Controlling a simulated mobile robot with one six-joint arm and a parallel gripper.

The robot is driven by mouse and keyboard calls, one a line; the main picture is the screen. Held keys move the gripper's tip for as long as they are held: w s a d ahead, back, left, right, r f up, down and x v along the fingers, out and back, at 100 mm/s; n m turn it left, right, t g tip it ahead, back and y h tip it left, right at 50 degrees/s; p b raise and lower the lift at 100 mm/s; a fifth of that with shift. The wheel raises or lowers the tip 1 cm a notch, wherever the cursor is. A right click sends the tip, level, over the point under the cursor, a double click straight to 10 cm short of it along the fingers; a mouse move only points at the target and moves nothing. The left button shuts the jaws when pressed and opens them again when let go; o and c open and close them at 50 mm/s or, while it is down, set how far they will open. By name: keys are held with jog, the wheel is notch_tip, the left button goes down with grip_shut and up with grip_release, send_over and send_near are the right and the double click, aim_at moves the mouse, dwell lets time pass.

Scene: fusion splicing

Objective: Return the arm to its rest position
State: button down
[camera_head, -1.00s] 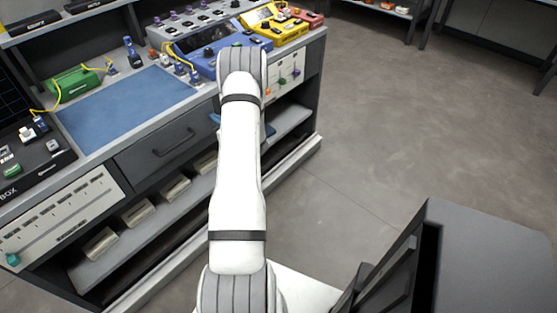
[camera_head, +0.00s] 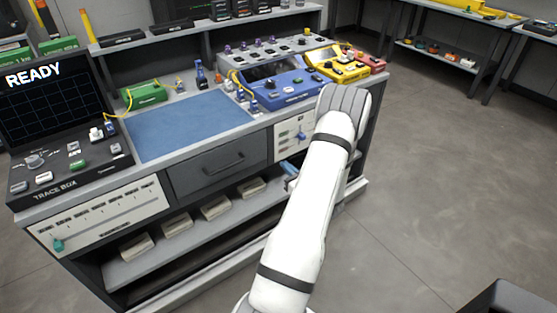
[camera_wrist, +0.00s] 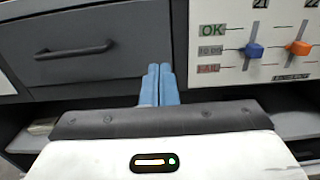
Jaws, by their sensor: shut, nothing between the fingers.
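My white arm reaches from the bottom of the head view toward the workbench front, bent at the grey-capped elbow. My gripper (camera_wrist: 159,84) shows in the wrist view as two blue fingers side by side, shut with nothing between them. It points at the bench front, between a grey drawer (camera_wrist: 75,58) and a white slider panel (camera_wrist: 265,42) with a blue and an orange knob. In the head view only a blue bit of the gripper (camera_head: 289,169) shows left of the arm; the rest is hidden behind the arm.
The bench holds a trace box (camera_head: 65,135) reading READY, a blue mat (camera_head: 185,124), a blue splicer-like device (camera_head: 290,91) and a yellow device (camera_head: 337,68). Pale boxes (camera_head: 215,207) lie on the lower shelf. Open floor (camera_head: 440,170) lies to the right.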

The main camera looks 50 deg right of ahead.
jog(key=shift+s+a, duration=0.2)
jog(key=shift+s, duration=0.45)
jog(key=w+a+r+n+g+y+p, duration=0.1)
jog(key=w+a+r+n+y, duration=0.45)
jog(key=a, duration=0.25)
jog(key=w+a+r+n+g+y+p, duration=0.1)
jog(key=w+a+r+n+y+p, duration=0.1)
jog(key=w+a+r+n+y, duration=0.55)
jog(key=s+a+r+n+g+y+p, duration=0.1)
jog(key=a+r+n+g+y, duration=0.15)
jog(key=a, duration=0.65)
jog(key=s+a+r+n+g+y+p, duration=0.1)
jog(key=a+r+n+g, duration=0.25)
jog(key=a, duration=0.45)
jog(key=s+a+r+n+g+h+p, duration=0.1)
jog(key=s+a+r+n+g+h, duration=0.1)
jog(key=s+a+r+n+g, duration=0.25)
jog(key=s+a+r+n+g+h+p, duration=0.1)
jog(key=s+a+n+g, duration=0.3)
jog(key=a, duration=0.4)
jog(key=s+a+r+n+t+h+p, duration=0.1)
jog(key=s+r+n+h, duration=0.5)
jog(key=n, duration=0.6)
jog(key=shift+s+a+r+t+h+p, duration=0.4)
jog(key=shift+r+h+p, duration=0.55)
jog(key=shift+p, duration=0.3)
